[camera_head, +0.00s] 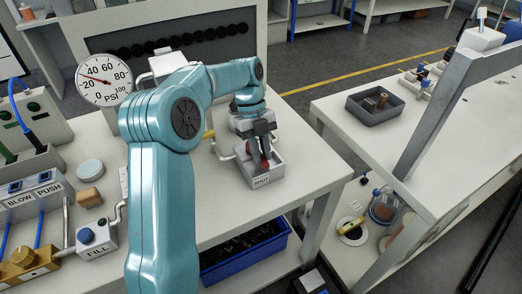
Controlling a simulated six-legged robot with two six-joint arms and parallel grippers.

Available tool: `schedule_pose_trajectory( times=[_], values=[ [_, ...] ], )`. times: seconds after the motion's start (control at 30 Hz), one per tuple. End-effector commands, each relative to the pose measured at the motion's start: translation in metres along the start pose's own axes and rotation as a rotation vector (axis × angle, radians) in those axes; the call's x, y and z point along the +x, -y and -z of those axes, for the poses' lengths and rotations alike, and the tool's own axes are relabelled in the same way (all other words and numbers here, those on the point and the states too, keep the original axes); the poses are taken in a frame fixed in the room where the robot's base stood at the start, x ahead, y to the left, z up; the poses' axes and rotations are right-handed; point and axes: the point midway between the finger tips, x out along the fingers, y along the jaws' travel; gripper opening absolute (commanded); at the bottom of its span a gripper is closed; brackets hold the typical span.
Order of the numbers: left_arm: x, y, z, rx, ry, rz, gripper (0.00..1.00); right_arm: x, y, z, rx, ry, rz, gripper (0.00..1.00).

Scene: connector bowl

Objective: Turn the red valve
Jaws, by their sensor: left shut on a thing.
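The red valve (264,165) sits in a small open grey-white box (278,175) with a label on its front, near the right part of the bench. Only a small patch of red shows between and below the fingers. My left gripper (263,157) points down into the box and is shut on the red valve. The dark fingers hide most of the valve, so its turn angle cannot be told. My right gripper is out of view.
A pressure gauge (104,80) marked PSI stands at the left. A fill block with a blue knob (87,236) and blow and push switches are at the lower left. A grey tray (375,105) is on the right bench. The bench front is clear.

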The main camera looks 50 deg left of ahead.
Motion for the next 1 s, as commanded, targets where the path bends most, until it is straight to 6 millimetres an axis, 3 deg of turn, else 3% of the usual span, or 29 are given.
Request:
schedule_pose_trajectory(
  times=[0.13, 0.17, 0.23, 0.63, 0.77, 1.0],
  values=[
    [0.001, -0.001, 0.000, 0.004, 0.000, -0.004, 0.00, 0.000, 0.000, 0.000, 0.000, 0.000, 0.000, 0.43],
    [0.001, -0.001, 0.000, 0.004, 0.000, -0.004, 0.22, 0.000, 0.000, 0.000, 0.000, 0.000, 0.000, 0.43],
    [0.001, -0.001, 0.000, 0.004, 0.000, -0.004, 0.45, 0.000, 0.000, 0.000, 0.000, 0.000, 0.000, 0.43],
    [-0.008, 0.000, 0.000, 0.001, 0.001, -0.001, 0.45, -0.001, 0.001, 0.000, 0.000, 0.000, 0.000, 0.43],
    [-0.034, 0.001, 0.000, 0.001, 0.004, 0.003, 0.45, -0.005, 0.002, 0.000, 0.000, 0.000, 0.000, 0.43],
    [-0.097, 0.001, 0.001, 0.001, 0.002, 0.000, 0.45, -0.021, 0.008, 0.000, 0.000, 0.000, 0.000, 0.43]
  ],
)
